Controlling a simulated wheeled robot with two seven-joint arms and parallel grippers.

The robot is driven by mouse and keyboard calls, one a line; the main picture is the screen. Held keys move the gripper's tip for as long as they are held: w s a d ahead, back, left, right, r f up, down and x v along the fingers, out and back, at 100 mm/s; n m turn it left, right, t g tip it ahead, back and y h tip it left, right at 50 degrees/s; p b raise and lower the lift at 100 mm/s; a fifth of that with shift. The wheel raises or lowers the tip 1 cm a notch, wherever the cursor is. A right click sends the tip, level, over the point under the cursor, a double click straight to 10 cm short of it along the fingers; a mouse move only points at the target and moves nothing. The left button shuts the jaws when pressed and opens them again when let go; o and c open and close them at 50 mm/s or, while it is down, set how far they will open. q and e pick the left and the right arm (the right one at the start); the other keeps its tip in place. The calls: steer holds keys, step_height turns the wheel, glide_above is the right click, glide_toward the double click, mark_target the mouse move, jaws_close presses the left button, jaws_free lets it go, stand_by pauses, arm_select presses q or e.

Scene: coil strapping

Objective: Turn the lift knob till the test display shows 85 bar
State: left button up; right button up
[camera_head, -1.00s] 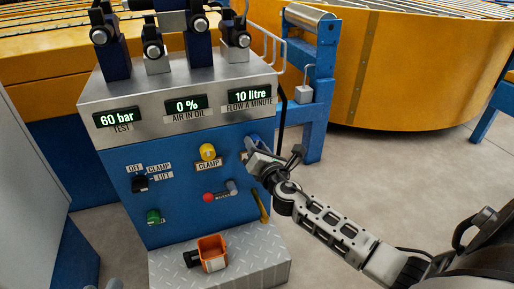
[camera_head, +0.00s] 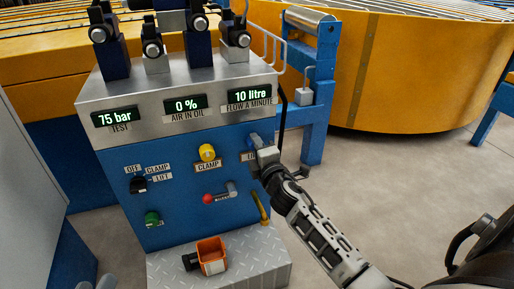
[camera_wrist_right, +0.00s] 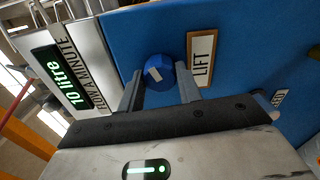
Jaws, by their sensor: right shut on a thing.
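The test display (camera_head: 116,117) on the left of the control panel reads 75 bar. The lift knob is blue and shows in the right wrist view (camera_wrist_right: 159,74) beside its LIFT label (camera_wrist_right: 201,59), with a pale mark on its face. My right gripper (camera_head: 257,148) is at the knob, at the right side of the blue panel. In the right wrist view its two fingers (camera_wrist_right: 160,88) are closed on the knob from both sides. In the head view the gripper covers much of the knob and label.
An orange container (camera_head: 212,256) is on the metal step below. Floor to the right is clear.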

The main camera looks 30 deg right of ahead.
arm_select(q)
steer(key=shift+f, duration=0.15)
arm_select(e)
steer(key=shift+m, duration=0.9)
arm_select(q)
steer(key=shift+f, duration=0.2)
arm_select(e)
steer(key=o, duration=1)
arm_select(q)
steer(key=shift+r, duration=0.1)
arm_select(e)
steer(key=shift+s, duration=0.1)
